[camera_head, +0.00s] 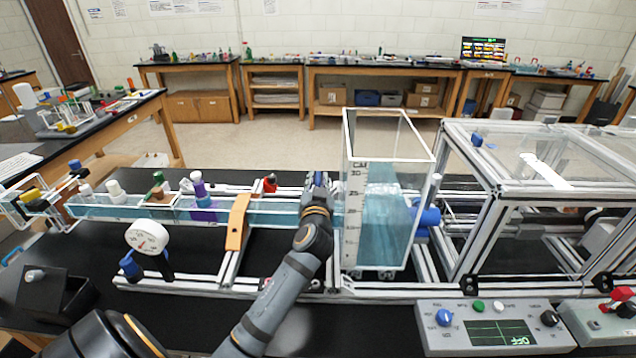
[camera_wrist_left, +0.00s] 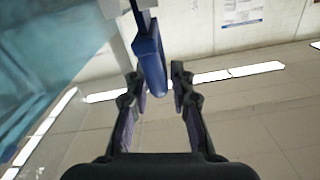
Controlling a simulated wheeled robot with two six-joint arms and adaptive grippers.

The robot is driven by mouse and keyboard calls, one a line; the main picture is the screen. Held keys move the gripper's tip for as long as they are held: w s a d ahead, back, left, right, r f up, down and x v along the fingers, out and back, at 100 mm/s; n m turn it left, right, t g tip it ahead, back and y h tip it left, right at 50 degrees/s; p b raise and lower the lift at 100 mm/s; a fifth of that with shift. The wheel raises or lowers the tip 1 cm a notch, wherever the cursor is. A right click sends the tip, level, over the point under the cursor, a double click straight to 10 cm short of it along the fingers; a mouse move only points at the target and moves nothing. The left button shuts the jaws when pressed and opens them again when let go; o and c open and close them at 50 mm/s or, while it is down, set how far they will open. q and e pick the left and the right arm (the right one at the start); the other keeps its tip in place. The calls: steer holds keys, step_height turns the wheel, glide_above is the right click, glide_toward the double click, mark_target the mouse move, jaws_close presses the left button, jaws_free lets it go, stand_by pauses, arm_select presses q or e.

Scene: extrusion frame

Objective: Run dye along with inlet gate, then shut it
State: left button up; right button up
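My left gripper (camera_head: 318,185) is in the head view at the left side of the clear tank (camera_head: 385,175), which holds blue water and has a scale. In the left wrist view a blue handle (camera_wrist_left: 151,62), likely the inlet gate's, hangs between the fingers of this gripper (camera_wrist_left: 157,82). The fingers stand apart, with a thin gap on the handle's right side; contact on its left is unclear. The arm hides the join of the channel (camera_head: 275,212) and tank. I cannot tell which part is the dye control, or whether dye runs. My right gripper is out of view.
A dial gauge (camera_head: 147,237) is further left. A control box (camera_head: 495,328) reading OFF is front right. A clear-topped frame (camera_head: 560,160) stands right.

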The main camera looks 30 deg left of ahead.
mark_target(318, 185)
arm_select(q)
steer(key=shift+o, duration=0.7)
steer(key=shift+a+f, duration=0.1)
steer(key=shift+f, duration=0.05)
steer(key=v, duration=0.7)
steer(key=shift+s+d, duration=0.25)
steer(key=shift+w+a, duration=0.1)
